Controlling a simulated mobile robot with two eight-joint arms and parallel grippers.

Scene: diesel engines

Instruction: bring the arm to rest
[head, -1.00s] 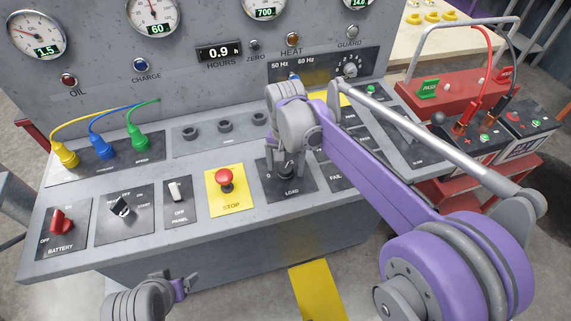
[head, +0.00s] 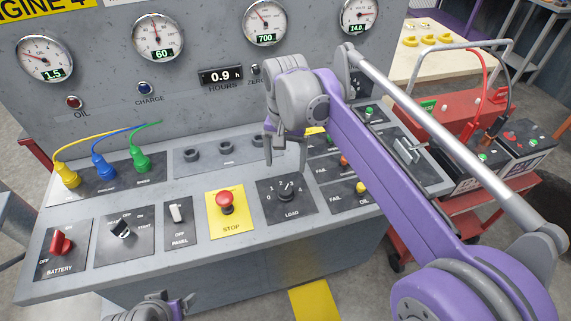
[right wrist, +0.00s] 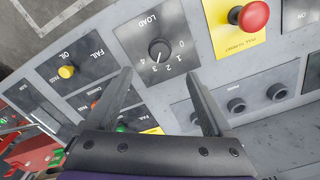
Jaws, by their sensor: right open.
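My right gripper (head: 286,155) is open and empty. It hangs above the console, just behind the black LOAD knob (head: 287,190) and clear of it. In the right wrist view the two open fingers (right wrist: 158,80) have nothing between their tips, and the LOAD knob (right wrist: 159,52) shows beyond them with its scale from 0 to 4. My right arm (head: 390,165) reaches in from the lower right. Part of my left arm (head: 155,307) shows at the bottom edge; its fingers are not clear enough to judge.
The sloping console (head: 150,272) carries a red STOP button (head: 225,200), a red BATTERY switch (head: 61,243) and yellow, blue and green plugs. Gauges stand on the panel behind. A red cart (head: 445,200) with batteries is at the right. The air above the console's left half is free.

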